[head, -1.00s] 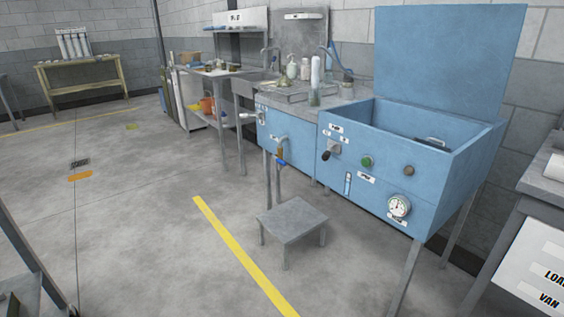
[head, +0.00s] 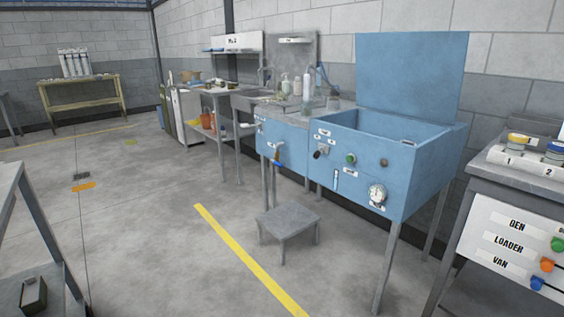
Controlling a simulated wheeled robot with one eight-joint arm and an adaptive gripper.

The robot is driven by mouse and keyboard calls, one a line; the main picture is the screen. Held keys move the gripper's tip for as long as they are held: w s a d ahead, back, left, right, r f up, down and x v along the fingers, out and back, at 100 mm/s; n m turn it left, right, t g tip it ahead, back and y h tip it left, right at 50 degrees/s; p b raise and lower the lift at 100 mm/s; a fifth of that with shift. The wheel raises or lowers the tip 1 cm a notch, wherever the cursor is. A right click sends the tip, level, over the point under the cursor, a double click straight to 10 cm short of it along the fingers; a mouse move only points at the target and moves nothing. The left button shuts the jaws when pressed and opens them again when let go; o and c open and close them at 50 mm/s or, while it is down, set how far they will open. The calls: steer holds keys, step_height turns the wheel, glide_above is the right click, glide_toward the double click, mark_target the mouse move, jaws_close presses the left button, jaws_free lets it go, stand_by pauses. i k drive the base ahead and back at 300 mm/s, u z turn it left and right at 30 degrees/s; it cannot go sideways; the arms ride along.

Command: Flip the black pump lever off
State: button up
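The black pump lever (head: 317,154) is a small dark knob on a grey switch plate, on the front of the blue wash tank (head: 400,178). It sits left of a green button (head: 351,159) and below small white labels too small to read. The lever end points down and to the left. My gripper is not in view, and nothing touches the lever.
A low grey step stool (head: 289,222) stands in front of the tank. A labelled grey bench (head: 468,180) is at the right. A grey metal frame (head: 12,200) is at the left edge. Open floor with a yellow line (head: 245,257) lies between.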

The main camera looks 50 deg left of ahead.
mark_target(315, 156)
steer(key=u, duration=1.95)
steer(key=i, duration=1.05)
